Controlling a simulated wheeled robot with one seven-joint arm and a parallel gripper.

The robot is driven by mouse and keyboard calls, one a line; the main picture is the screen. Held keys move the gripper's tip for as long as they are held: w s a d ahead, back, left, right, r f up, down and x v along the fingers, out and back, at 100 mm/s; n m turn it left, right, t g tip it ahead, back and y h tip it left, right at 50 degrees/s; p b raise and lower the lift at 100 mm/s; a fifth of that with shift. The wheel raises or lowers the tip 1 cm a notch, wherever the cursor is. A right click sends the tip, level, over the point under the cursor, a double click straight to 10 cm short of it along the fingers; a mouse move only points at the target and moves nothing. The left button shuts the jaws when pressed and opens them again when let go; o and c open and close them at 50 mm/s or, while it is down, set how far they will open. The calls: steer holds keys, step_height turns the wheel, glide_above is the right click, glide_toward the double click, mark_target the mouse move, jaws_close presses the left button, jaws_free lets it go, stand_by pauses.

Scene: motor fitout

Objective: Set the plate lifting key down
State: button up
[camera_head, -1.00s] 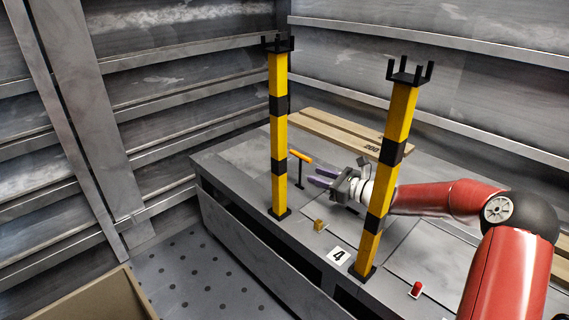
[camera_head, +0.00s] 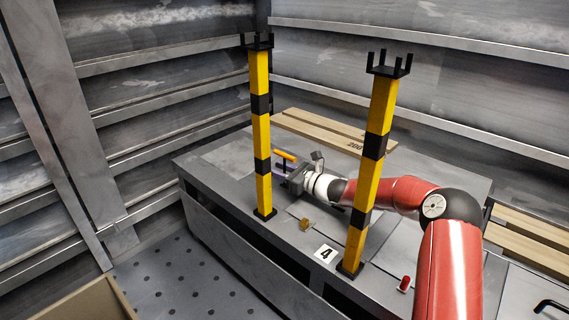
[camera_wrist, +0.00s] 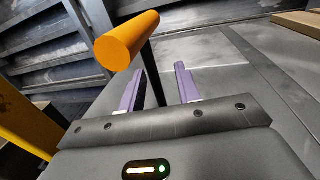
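The plate lifting key, with an orange bar handle and a thin black shaft, stands upright on the grey bench behind the left yellow post in the head view (camera_head: 286,155). In the wrist view its orange handle (camera_wrist: 127,42) is large and near, above the fingers. My gripper (camera_head: 281,175) is low over the bench at the key. In the wrist view the gripper (camera_wrist: 160,72) has its two purple fingers apart, with the shaft between them. A gap shows between the shaft and the right finger. The shaft's foot is hidden.
Two yellow-and-black posts, left (camera_head: 262,140) and right (camera_head: 370,165), stand at the bench's front edge, my arm passing behind the right one. A wooden plank (camera_head: 325,131) lies behind. A small brass block (camera_head: 305,224), a "4" label (camera_head: 325,253) and a red piece (camera_head: 405,283) are in front.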

jaws_close()
